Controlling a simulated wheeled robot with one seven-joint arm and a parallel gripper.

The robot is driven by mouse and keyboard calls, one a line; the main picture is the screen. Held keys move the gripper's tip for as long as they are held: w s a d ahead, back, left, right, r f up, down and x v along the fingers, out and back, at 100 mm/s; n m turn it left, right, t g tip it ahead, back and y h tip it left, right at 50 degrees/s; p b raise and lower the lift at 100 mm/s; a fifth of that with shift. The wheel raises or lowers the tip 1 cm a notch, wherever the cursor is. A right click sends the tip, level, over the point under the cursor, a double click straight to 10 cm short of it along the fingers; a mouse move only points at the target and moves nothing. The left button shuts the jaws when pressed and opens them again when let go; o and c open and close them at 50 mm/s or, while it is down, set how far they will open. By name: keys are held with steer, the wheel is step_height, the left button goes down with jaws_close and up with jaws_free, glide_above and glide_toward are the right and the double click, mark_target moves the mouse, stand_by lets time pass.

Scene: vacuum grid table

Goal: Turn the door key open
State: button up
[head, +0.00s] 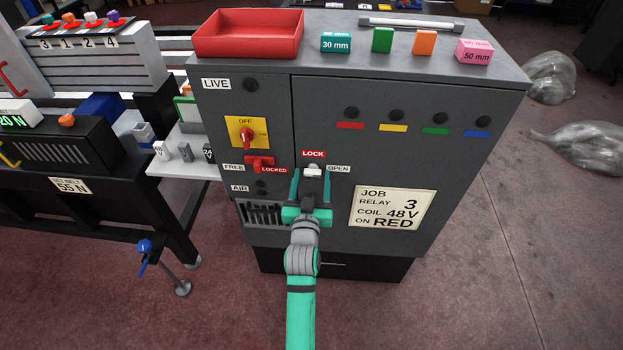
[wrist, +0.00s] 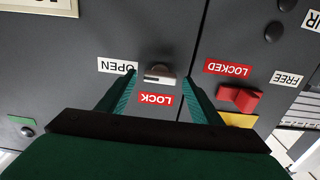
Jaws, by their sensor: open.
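The door key (head: 313,171) is a small pale grey piece on the dark grey cabinet door, just under the red LOCK label (head: 313,154) and left of the white OPEN label (head: 339,169). In the wrist view, which is upside down, the key (wrist: 159,72) shows as a grey knob with a light, flat edge lying roughly level. My green gripper (head: 312,173) is open, with one finger on each side of the key. In the wrist view both fingers (wrist: 160,86) stand apart from the key, with gaps on both sides. How deep the fingertips reach is unclear.
A red handle (head: 260,162) marked FREE and LOCKED sits left of the gripper, below a yellow OFF switch (head: 246,132). A JOB card (head: 393,208) is on the door to the right. A red tray (head: 248,34) and coloured blocks stand on the cabinet top.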

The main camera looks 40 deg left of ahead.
steer(key=c, duration=1.1)
steer(key=shift+o, duration=0.2)
steer(key=shift+n, duration=0.6)
steer(key=o, duration=1.1)
steer(key=shift+c, duration=0.2)
steer(key=v, duration=1.1)
steer(key=shift+a, duration=0.15)
